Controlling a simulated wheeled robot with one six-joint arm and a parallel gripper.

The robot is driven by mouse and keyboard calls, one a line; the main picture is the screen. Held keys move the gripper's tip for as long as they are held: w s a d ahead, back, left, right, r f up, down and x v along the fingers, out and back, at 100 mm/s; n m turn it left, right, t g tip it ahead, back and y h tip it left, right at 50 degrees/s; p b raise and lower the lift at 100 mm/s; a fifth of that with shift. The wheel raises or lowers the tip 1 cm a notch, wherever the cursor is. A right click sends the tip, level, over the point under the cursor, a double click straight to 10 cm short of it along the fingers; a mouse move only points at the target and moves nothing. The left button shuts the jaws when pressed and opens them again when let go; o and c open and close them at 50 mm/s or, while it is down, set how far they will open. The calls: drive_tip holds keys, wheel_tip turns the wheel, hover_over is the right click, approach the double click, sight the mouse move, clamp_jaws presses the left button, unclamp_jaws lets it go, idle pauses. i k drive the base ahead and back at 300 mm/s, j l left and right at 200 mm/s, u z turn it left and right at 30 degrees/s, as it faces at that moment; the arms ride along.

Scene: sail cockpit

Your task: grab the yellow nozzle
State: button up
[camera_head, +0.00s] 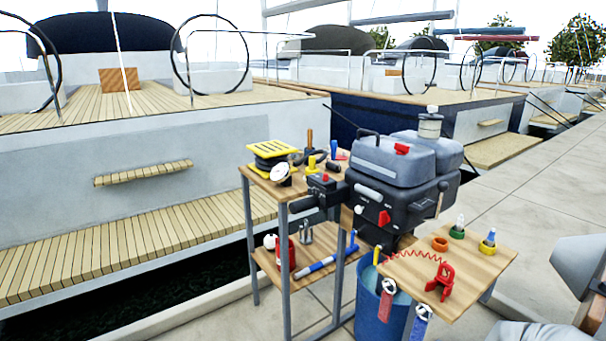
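A small upright yellow piece (312,165) stands on the upper wooden shelf of the cart, beside a black and grey control box with a red knob; it may be the nozzle, but it is too small to be sure. Another slim yellow piece (376,255) shows at the rim of the blue bucket, below the outboard motor. I cannot tell from this view which of the two is the nozzle. Grey parts that look like my arm show at the lower right edge. No gripper fingers are in view.
The cart's upper shelf (262,181) holds a yellow-topped reel (272,150) and tools. The grey outboard motor (395,160) stands right of it. The blue bucket (372,312) is below. A side board (475,281) carries a red clip (441,281) and coloured rings. Open dock lies right.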

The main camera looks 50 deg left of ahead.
sight(312, 169)
drive_tip(key=l+u, duration=0.1)
drive_tip(key=u, duration=1.15)
drive_tip(key=j+u, duration=0.1)
drive_tip(key=u, duration=0.45)
drive_tip(key=i+j+z, duration=0.15)
drive_tip(key=i+j, duration=0.2)
drive_tip(key=i+j+z, duration=0.15)
drive_tip(key=i+j, duration=0.2)
drive_tip(key=j, duration=0.2)
